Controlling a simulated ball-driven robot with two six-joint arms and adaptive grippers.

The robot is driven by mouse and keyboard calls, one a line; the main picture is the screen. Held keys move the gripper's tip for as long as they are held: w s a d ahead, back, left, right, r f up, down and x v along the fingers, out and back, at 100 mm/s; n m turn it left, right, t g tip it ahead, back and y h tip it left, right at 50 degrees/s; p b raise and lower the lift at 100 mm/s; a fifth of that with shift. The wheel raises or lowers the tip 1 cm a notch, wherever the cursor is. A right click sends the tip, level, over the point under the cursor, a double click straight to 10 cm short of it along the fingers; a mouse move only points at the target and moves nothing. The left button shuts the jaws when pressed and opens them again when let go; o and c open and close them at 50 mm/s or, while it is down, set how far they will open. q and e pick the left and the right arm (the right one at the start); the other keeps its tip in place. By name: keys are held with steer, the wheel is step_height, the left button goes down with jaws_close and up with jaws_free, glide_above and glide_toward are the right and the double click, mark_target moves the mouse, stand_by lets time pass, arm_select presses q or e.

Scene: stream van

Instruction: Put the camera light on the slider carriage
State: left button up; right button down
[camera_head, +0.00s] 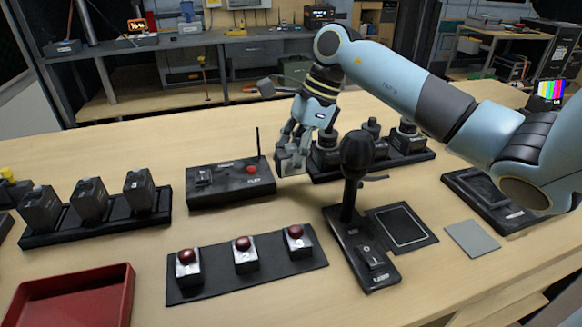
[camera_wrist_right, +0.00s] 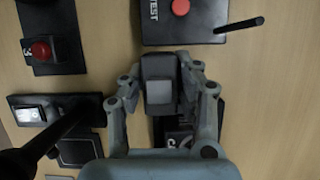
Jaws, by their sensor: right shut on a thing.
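My right gripper (camera_head: 292,150) is shut on a small dark block with a pale square face, held above the table between the test box and the row of dark knobbed things. In the right wrist view the block (camera_wrist_right: 158,66) sits between the fingers of my right gripper (camera_wrist_right: 163,85). It could be the camera light, but I cannot be sure. In the head view the fingers partly cover it. I cannot pick out the slider carriage with certainty. My left gripper is not in view.
The black test box (camera_head: 230,183) has a red button and an upright antenna. A microphone (camera_head: 357,150) stands on a switch base in front of the gripper. Red buttons sit on a black plate (camera_head: 215,284). A red tray (camera_head: 118,300) is at the front left. A dark rack (camera_head: 60,236) holds upright blocks.

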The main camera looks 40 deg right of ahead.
steer(key=shift+f, duration=1.6)
steer(key=c, duration=1)
jaws_free()
steer(key=shift+o, duration=0.2)
steer(key=shift+s, duration=0.1)
